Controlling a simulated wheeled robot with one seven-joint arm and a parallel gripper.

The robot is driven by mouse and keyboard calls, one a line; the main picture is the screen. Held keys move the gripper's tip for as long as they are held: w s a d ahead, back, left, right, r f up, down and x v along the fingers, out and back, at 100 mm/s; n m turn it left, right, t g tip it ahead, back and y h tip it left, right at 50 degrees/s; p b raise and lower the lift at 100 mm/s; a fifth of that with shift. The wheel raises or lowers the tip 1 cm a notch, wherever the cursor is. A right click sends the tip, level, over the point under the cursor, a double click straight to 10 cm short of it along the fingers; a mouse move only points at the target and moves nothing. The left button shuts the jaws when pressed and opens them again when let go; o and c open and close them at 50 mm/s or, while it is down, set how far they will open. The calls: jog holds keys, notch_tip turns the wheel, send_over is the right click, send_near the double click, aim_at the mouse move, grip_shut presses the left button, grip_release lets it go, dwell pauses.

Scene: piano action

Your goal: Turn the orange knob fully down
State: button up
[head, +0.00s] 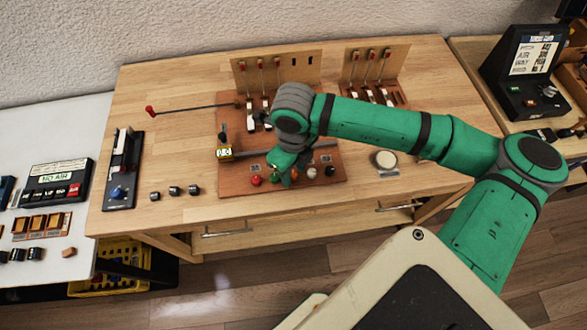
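A row of small coloured knobs lies along the front edge of the reddish-brown board (228,183) on the wooden table. The orange knob (295,176) is in this row, between a green knob (275,178) and a dark knob (311,173). My gripper (286,176) points down at the row, right beside the orange knob and partly in front of it. It is small and partly hidden by my wrist, so I cannot tell whether its fingers are open or touch the knob.
Upright levers stand behind on the board. A red-tipped rod (190,108) sticks out left. A round pale disc (385,160) lies right.

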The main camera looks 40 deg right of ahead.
aim_at(294, 174)
grip_shut()
jog(key=shift+n, duration=0.3)
grip_release()
jog(key=shift+r, duration=0.15)
notch_tip(294, 174, up, 11)
jog(key=shift+f, duration=0.2)
dwell(0.3)
dwell(0.4)
